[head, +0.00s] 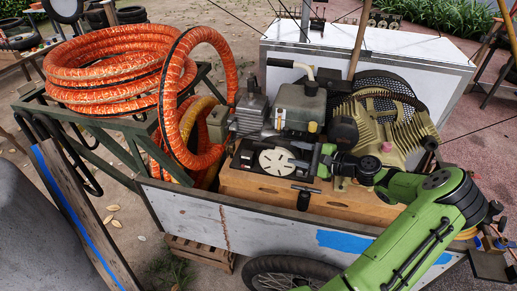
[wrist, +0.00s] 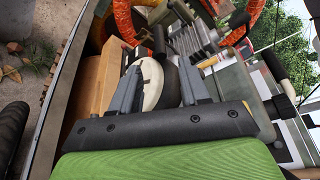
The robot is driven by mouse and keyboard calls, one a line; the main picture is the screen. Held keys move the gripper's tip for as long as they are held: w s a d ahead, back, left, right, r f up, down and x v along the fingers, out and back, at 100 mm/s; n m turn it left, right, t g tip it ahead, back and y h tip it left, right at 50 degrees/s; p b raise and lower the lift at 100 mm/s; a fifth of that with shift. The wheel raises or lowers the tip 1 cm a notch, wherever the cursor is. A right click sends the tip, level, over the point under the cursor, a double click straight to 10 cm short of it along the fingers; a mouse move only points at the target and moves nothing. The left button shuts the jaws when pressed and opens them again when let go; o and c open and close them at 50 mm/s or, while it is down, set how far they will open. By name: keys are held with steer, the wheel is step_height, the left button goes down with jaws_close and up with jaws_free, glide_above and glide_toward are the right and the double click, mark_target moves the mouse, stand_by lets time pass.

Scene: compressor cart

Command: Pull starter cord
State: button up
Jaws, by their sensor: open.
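The starter unit shows as a cream, slotted disc (head: 277,161) in a dark housing on top of the wooden box at the front of the cart. A small black T-shaped piece (head: 305,189), possibly the cord's handle, sits on the box's front edge; I cannot tell for sure. My gripper (head: 298,155) is open just right of the disc, pointing left. In the wrist view my gripper's two grey fingers (wrist: 158,66) stand apart, with the cream disc (wrist: 152,86) showing between them. No cord can be made out, and I see nothing held.
The wooden box (head: 260,190) stands on the cart behind its pale side panel (head: 215,217). Engine and finned compressor parts (head: 385,118) crowd close behind my gripper. Orange hose coils (head: 120,68) lie on the left rack. A wheel (head: 290,270) is below.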

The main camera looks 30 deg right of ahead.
mark_target(270, 147)
steer(key=b+x, duration=0.1)
steer(key=x, duration=1.1)
steer(key=shift+w+a+f, duration=0.1)
steer(key=shift+w+f, duration=0.05)
steer(key=shift+w, duration=0.15)
jaws_close()
